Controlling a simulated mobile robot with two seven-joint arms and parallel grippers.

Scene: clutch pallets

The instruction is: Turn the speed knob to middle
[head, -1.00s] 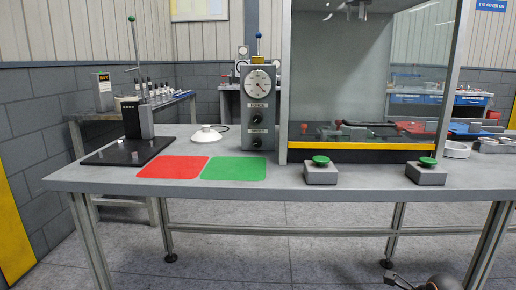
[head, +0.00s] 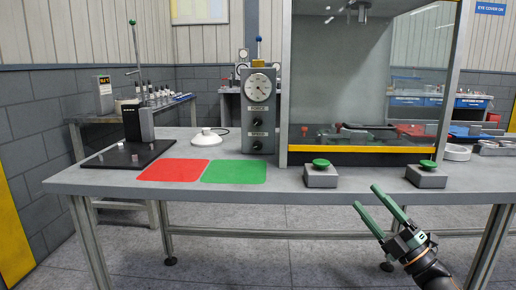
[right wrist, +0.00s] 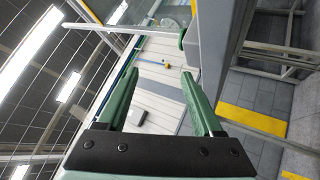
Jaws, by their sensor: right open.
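A grey control box (head: 244,112) stands on the workbench, left of the guarded press. It has a white round dial (head: 259,87) and two black knobs. The speed knob (head: 257,145) is the lower one, just under the SPEED label (head: 258,134). Its pointer setting is too small to read. My right gripper (head: 368,197) is open and empty, in front of the bench's front edge, well right of the box and lower than the knob. Its green fingers also show apart in the right wrist view (right wrist: 160,76), where I cannot make out the knob. My left gripper is not in view.
Two green-topped buttons (head: 320,168) (head: 427,174) stand along the bench's front. A red mat (head: 172,170) and a green mat (head: 234,171) lie in front of the box. A white domed object (head: 207,137) sits left of it. The press frame (head: 284,95) rises close at its right.

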